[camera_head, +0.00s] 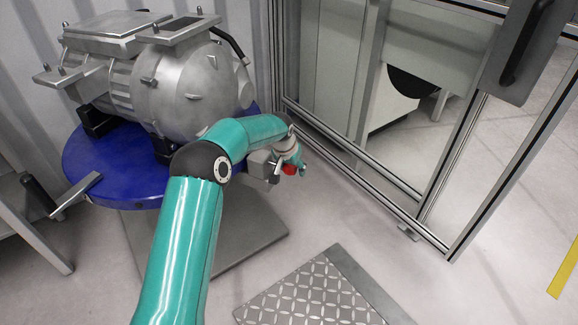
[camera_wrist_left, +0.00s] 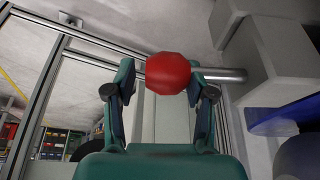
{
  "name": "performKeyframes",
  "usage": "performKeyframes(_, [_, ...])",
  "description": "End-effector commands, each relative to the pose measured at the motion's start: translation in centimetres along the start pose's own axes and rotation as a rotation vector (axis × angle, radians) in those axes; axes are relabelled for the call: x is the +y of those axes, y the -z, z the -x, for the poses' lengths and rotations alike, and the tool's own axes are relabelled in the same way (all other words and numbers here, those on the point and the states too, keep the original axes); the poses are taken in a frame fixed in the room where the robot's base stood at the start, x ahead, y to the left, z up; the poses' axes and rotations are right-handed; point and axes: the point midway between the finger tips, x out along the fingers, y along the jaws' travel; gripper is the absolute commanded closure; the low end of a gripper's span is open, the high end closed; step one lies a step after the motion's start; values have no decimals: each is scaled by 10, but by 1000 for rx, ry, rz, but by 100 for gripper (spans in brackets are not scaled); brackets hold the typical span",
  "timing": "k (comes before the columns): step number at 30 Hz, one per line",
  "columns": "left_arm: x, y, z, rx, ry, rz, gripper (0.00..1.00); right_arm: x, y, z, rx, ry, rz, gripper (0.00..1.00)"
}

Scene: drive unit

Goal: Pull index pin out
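The index pin's red knob (camera_wrist_left: 168,73) sits at the end of a silver shaft (camera_wrist_left: 225,75) that runs right to a grey block in the left wrist view. In the head view the red knob (camera_head: 290,169) shows beside the grey bracket (camera_head: 261,164) at the edge of the blue round table. My left gripper (camera_head: 296,165) is at the knob. In the left wrist view its two fingertips (camera_wrist_left: 161,74) lie on either side of the knob. Whether both touch it cannot be told; a narrow gap seems to show on the left. My right gripper is not in view.
A grey metal drive unit (camera_head: 190,90) stands on the blue round table (camera_head: 85,165). A metal-framed glass enclosure (camera_head: 365,155) stands close to the right of my left gripper. A checkered metal plate (camera_head: 310,295) lies on the floor in front. Open floor lies around the plate.

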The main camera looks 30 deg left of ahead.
Motion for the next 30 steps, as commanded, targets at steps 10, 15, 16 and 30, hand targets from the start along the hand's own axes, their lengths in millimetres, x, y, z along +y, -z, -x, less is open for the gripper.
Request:
performKeyframes(10, [-1, 0, 1, 1, 1, 0, 49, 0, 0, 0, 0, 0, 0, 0])
performKeyframes(15, [-2, 1, 10, 3, 2, -1, 49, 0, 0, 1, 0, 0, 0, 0])
performKeyframes(16, [-1, 1, 13, 3, 2, -1, 49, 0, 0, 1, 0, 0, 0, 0])
performKeyframes(30, [-1, 2, 98, 2, 1, 0, 49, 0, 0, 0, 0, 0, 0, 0])
